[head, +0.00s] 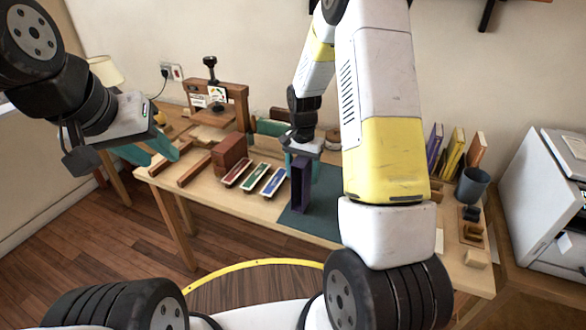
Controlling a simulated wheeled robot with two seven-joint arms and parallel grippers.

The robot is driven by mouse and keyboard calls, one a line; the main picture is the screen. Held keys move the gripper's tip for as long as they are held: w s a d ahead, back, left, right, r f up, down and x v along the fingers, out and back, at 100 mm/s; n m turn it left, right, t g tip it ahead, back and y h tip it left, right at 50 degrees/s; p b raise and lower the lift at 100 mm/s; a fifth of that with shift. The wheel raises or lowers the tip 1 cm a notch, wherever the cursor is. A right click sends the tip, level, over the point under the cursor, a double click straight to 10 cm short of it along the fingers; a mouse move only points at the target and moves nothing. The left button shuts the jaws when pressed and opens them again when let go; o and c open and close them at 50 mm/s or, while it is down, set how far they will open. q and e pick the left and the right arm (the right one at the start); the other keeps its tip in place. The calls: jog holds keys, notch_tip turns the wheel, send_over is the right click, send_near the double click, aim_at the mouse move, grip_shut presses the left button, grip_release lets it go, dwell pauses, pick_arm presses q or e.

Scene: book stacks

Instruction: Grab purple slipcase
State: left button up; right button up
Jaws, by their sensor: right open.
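The purple slipcase (301,186) stands upright on a dark green mat (322,213) near the middle of the table. My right gripper (302,160) is directly above the slipcase, pointing down, with its jaws open. Its teal fingers are at the slipcase's top; I cannot tell whether they touch it. My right arm hides the area to the right of the slipcase. My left gripper (150,151) is off to the left, near the table's left edge, with its teal fingers apart and empty.
A wooden press (216,100) stands at the back left. A brown block (230,154) and red, green and blue trays (254,177) lie left of the mat. Upright books (453,152), a dark cup (472,186) and a white machine (545,205) are at right.

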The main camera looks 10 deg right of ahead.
jog(key=shift+f, duration=0.15)
grip_shut()
dwell(0.4)
